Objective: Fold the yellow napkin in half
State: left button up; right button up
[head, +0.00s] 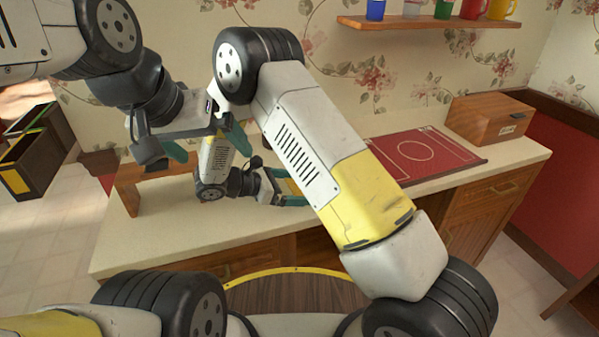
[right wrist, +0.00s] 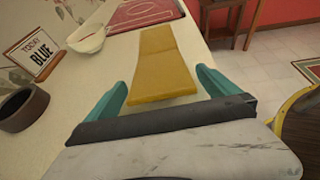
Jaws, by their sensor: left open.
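The yellow napkin (right wrist: 160,62) lies on the pale counter in the right wrist view, a long strip with a faint crease across it. Its near end is between the fingers of my right gripper (right wrist: 163,90), which are spread apart on either side, not closed on it. In the head view my right gripper (head: 284,187) is low over the counter, and my arm hides most of the napkin. My left gripper (head: 206,142) is open and empty, held above the counter's left part, away from the napkin.
A white bowl (right wrist: 87,38), a sign reading "TODAY BLUE" (right wrist: 34,57) and a dark round pot (right wrist: 23,108) stand left of the napkin. A red board (head: 415,158) and a wooden box (head: 488,120) are on the counter's right. A mug shelf (head: 430,22) hangs above.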

jog(key=c, duration=0.7)
jog(key=shift+r, duration=0.1)
